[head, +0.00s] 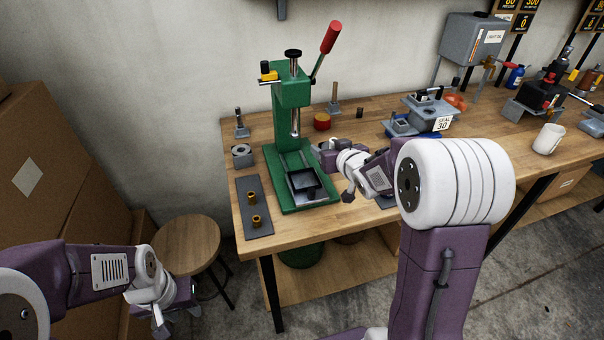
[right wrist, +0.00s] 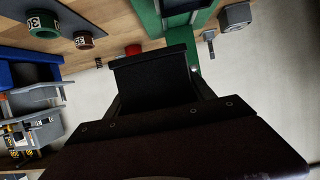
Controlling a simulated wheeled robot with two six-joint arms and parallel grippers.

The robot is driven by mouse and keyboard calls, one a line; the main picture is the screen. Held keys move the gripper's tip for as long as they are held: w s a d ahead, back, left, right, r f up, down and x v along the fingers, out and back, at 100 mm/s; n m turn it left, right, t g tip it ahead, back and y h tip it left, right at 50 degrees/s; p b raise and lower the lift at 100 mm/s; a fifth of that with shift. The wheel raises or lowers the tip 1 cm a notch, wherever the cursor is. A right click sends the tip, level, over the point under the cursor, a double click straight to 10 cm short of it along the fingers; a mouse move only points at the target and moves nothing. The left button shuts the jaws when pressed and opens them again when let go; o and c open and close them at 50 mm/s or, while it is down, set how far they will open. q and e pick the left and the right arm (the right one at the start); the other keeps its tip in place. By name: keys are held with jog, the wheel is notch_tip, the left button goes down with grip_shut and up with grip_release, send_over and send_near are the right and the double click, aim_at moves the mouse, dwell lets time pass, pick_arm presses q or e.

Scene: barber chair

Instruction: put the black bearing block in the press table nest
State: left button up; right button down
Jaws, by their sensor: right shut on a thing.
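The green press (head: 292,95) stands at the left of the bench, with a red-handled lever. The nest (head: 303,184) is a dark, square-framed recess on its green base, under the ram. My right gripper (head: 326,150) is just right of the press column, partly hidden by its wrist. In the right wrist view, a black block (right wrist: 155,84) fills the space between its jaws. I take this as the bearing block; it is not clear in the head view. My left gripper (head: 168,318) is low at left, away from the bench; its fingers are too unclear to judge.
A grey block (head: 241,151), a red cup (head: 322,121) and a grey-blue fixture (head: 430,108) stand on the bench. A round stool (head: 187,243) and cardboard boxes (head: 55,165) are at left.

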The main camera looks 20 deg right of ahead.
send_over(302, 175)
notch_tip(302, 175, down, 5)
jog(key=shift+w+a+r+b, duration=0.1)
jog(key=shift+r+b, duration=0.1)
jog(key=shift+b, duration=0.15)
notch_tip(302, 175, down, 4)
jog(key=shift+r, duration=0.1)
jog(key=shift+f+b, duration=0.3)
jog(key=shift+b, duration=0.1)
jog(key=shift+c, duration=1.8)
grip_release()
